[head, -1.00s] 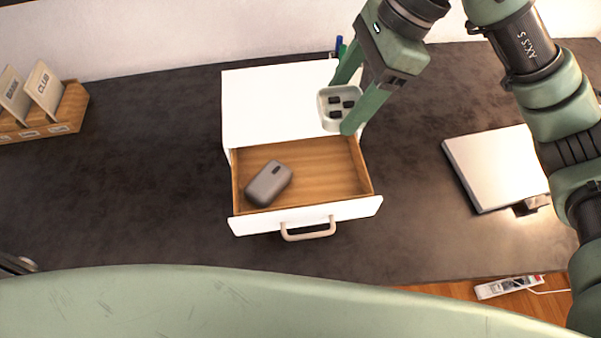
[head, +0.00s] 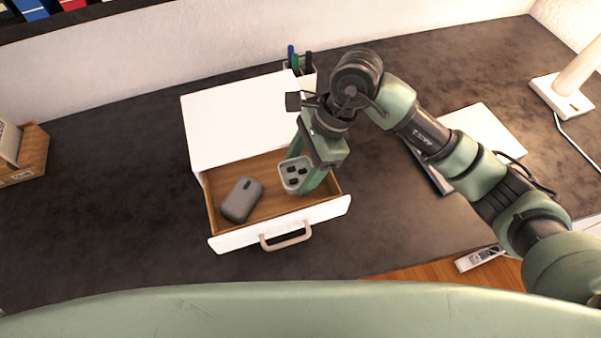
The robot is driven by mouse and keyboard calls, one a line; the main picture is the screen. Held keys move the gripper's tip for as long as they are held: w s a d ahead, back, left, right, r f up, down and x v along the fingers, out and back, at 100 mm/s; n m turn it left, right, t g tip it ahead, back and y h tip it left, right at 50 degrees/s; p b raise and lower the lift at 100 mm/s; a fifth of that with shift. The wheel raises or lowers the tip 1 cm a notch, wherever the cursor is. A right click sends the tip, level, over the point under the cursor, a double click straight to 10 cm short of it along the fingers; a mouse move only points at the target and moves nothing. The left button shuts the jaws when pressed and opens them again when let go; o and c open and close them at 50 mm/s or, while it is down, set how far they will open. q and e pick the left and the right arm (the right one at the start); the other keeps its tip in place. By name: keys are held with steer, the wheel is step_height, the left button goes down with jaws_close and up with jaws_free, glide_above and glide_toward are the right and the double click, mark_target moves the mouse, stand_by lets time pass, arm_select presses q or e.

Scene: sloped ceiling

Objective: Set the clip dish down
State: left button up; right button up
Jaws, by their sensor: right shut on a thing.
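The clip dish (head: 291,163) is a small pale grey dish with several dark clips in it. My right gripper (head: 303,175) is shut on it, one finger at its far side and one at its near right side. The dish shows over the right part of the open drawer (head: 232,241) of a white cabinet (head: 240,115). I cannot tell whether it touches the drawer floor. My left gripper is not in view.
A dark grey rounded case (head: 242,199) lies in the drawer's left part. A pen cup (head: 307,79) stands behind the cabinet. A silver flat device (head: 487,132) lies to the right, partly behind my arm.

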mark_target(302, 175)
step_height(302, 175, down, 3)
steer(key=shift+f+p, duration=0.15)
steer(key=shift+p, duration=0.15)
steer(key=shift+f, duration=0.1)
steer(key=shift+f, duration=0.15)
steer(key=o, duration=1.5)
steer(key=shift+c, duration=0.2)
steer(key=shift+r, duration=0.25)
steer(key=p+v, duration=0.3)
steer(key=v, duration=0.9)
steer(key=shift+p, duration=0.35)
